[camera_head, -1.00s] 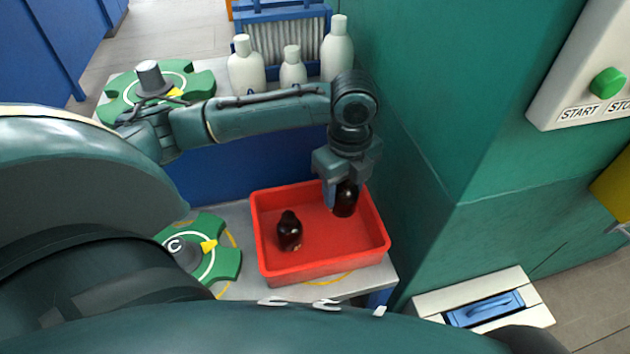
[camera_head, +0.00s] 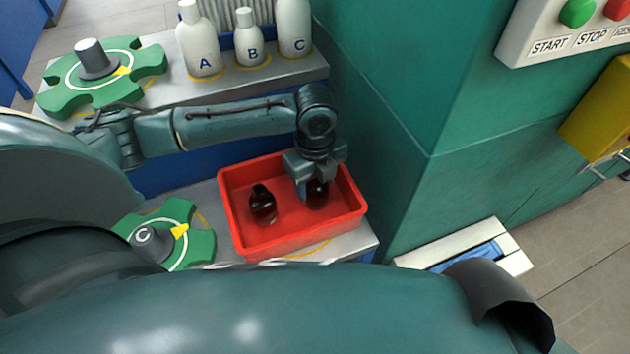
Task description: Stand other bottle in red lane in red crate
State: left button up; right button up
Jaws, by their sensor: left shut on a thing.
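The red crate (camera_head: 351,213) stands on a grey bench. One dark amber bottle (camera_head: 262,207) stands in the crate's left part. My left gripper (camera_head: 314,187) reaches down into the crate's right part and is shut on a second dark bottle (camera_head: 318,196). The gripper hides the top of this bottle, and I cannot tell whether its base touches the crate floor. The two bottles are apart. My right gripper is not in view.
White bottles marked A (camera_head: 203,52), B (camera_head: 249,45) and C (camera_head: 293,30) stand on the shelf behind. Green star-shaped wheels (camera_head: 203,246) sit left of the crate. A green wall (camera_head: 400,120) rises close on the right.

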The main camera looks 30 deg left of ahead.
pick_arm(q)
jog(key=shift+f, duration=0.1)
jog(key=o, duration=1)
notch_tip(320, 180, up, 12)
jog(key=shift+r+p, duration=0.15)
jog(key=shift+p, duration=0.55)
